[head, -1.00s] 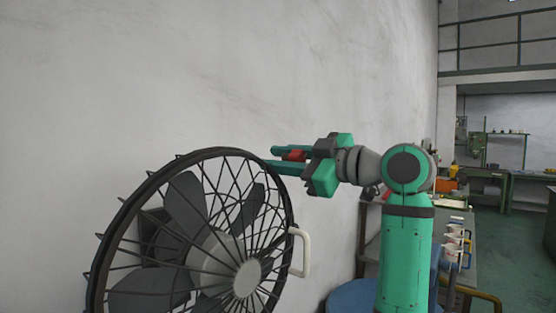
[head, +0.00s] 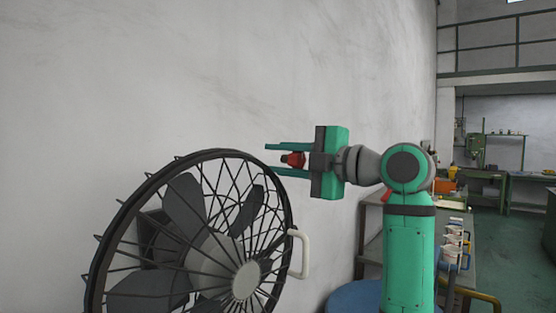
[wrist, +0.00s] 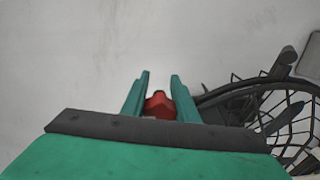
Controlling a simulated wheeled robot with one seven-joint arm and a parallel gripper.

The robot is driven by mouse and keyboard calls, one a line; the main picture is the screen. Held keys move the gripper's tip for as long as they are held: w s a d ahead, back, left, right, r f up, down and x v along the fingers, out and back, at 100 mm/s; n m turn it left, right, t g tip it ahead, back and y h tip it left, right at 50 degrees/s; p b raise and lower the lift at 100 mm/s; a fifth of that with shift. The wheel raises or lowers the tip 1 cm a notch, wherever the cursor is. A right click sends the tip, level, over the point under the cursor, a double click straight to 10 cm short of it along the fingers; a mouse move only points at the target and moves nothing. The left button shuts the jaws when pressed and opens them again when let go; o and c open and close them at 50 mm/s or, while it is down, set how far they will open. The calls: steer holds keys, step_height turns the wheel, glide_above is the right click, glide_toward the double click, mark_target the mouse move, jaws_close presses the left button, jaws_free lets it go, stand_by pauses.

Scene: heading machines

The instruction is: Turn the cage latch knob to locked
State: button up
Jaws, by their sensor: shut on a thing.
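The red knob (head: 293,160) sits between the two teal fingers of my gripper (head: 270,159), just beyond the upper right rim of the fan cage (head: 228,152). The gripper is shut on the knob, one finger on either side. In the wrist view the red knob (wrist: 158,103) shows between the finger bases, with the fingertips (wrist: 160,76) reaching past it. The knob's mounting and any locked mark are hidden, so I cannot tell its position from a mark. The cage rim (wrist: 245,88) is at the right of the wrist view.
A pale handle (head: 303,254) stands out from the cage's right side. A plain wall (head: 150,70) is behind.

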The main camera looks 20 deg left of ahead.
mark_target(304, 160)
steer(key=shift+n, duration=0.6)
steer(key=o, duration=0.8)
steer(key=v, duration=1.1)
steer(key=shift+w, duration=0.1)
